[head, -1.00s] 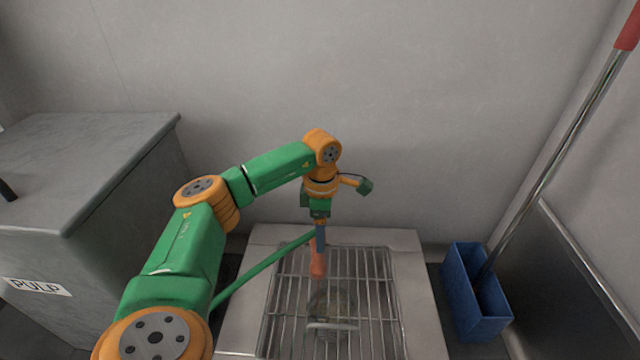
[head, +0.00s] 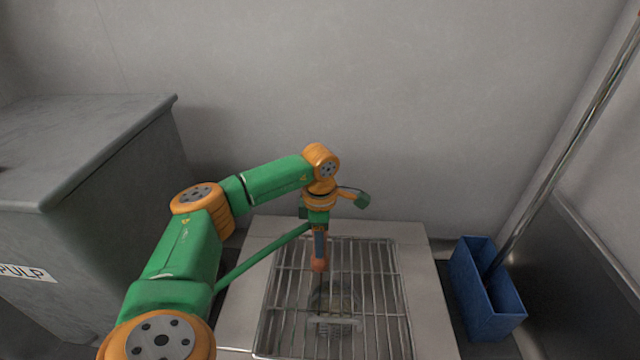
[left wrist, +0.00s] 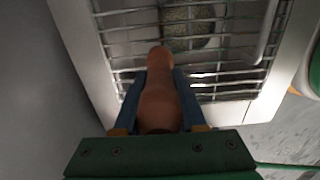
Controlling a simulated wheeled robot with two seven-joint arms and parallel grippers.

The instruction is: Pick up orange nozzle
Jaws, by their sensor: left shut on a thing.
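The orange nozzle (left wrist: 159,100) is between the two blue fingers of my left gripper (left wrist: 158,85) in the left wrist view. The fingers are shut on it, and its narrow tip points out over the metal grate. In the head view the orange end of the nozzle (head: 319,265) shows just below my left gripper (head: 320,243), over the grate. A green hose (head: 258,258) runs from near the gripper down to the left. My right gripper is not in view.
The wire grate (head: 375,290) sits in a pale frame (head: 425,290), with a round drain (head: 335,300) beneath. A blue bin (head: 484,290) with a metal pole (head: 565,150) stands right. A grey cabinet (head: 90,150) marked PULP stands left. The back wall is bare.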

